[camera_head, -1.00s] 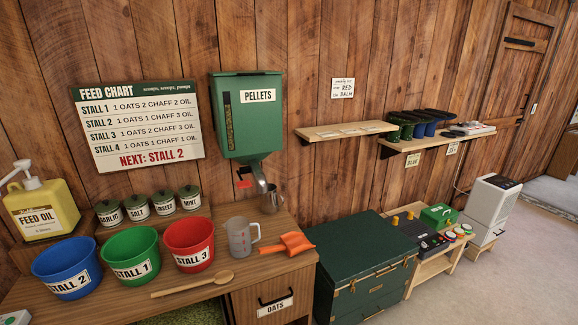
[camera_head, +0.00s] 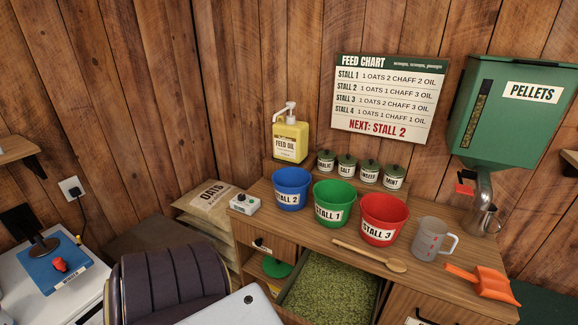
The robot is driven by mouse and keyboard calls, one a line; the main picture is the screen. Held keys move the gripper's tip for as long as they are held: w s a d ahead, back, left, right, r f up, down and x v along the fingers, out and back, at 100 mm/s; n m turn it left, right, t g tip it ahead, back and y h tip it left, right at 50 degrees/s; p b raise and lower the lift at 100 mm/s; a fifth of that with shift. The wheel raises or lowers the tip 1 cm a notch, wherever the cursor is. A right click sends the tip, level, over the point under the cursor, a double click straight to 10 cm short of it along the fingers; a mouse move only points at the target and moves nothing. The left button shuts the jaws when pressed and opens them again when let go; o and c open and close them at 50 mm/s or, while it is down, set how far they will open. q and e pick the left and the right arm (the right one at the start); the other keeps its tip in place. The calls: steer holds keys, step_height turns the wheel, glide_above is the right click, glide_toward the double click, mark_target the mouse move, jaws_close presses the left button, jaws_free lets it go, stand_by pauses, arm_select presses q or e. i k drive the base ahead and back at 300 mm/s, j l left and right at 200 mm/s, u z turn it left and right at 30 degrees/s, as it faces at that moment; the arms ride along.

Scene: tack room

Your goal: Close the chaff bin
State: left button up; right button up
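The chaff bin (camera_head: 284,293) appears to be the open drawer-like bin below the counter, at the lower middle of the head view. It is pulled out, and its green chopped chaff (camera_head: 330,292) shows from above. Its front is cut off by the bottom edge of the picture, so I see no handle or label on it. Neither of my grippers is in view.
Blue (camera_head: 291,190), green (camera_head: 334,204) and red (camera_head: 384,219) buckets stand on the counter above the bin. A wooden spoon (camera_head: 370,256), clear jug (camera_head: 434,240) and orange scoop (camera_head: 482,284) lie to the right. A dark padded object (camera_head: 172,285) stands left of the bin.

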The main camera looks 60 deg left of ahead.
mark_target(320, 289)
steer(key=k+u, duration=0.15)
steer(key=u, duration=1.3)
